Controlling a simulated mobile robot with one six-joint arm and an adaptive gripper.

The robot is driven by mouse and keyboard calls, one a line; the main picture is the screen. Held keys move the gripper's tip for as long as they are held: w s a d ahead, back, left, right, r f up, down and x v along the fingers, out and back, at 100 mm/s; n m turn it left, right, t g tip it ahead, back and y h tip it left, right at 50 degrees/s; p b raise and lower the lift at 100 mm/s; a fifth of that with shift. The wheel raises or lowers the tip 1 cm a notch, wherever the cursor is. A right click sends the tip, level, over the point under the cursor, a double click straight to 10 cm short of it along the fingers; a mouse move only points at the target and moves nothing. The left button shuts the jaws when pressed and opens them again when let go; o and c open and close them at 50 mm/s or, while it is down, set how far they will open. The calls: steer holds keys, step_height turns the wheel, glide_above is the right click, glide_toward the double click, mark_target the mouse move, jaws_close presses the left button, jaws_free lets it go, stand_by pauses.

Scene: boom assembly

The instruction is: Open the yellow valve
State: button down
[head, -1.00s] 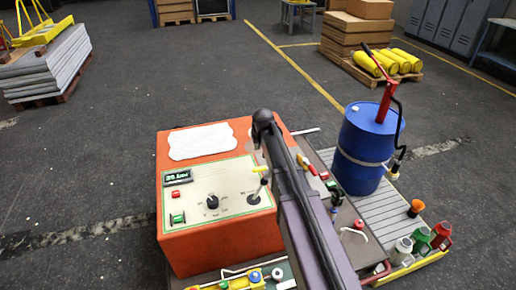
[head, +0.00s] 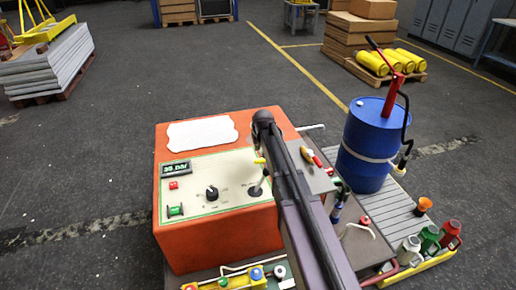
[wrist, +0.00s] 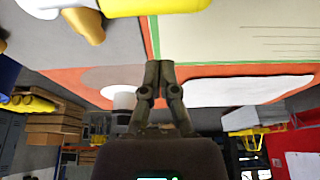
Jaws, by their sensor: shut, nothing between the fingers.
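A small yellow handle (head: 260,161) shows at the right edge of the panel on the orange box, partly hidden by my arm; I cannot tell if it is the yellow valve. A large yellow part (wrist: 160,8) fills the top of the wrist view, close to the camera, with a brass-coloured piece beside it. My gripper (wrist: 158,68) is shut and empty in the wrist view. Its fingertips appear just below the yellow part, apart from it in the picture; contact cannot be told. In the head view my arm hides the gripper.
The orange box (head: 215,240) has a dial (head: 212,193), a green knob and a display reading about 35 bar. A blue drum (head: 368,150) with a red pump, tools and several bottles stand right.

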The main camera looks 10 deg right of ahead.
steer(key=shift+s+d+f, duration=0.15)
steer(key=shift+s, duration=0.75)
steer(key=shift+s+d+f, duration=0.1)
steer(key=shift+s+d, duration=0.05)
steer(key=shift+s, duration=0.7)
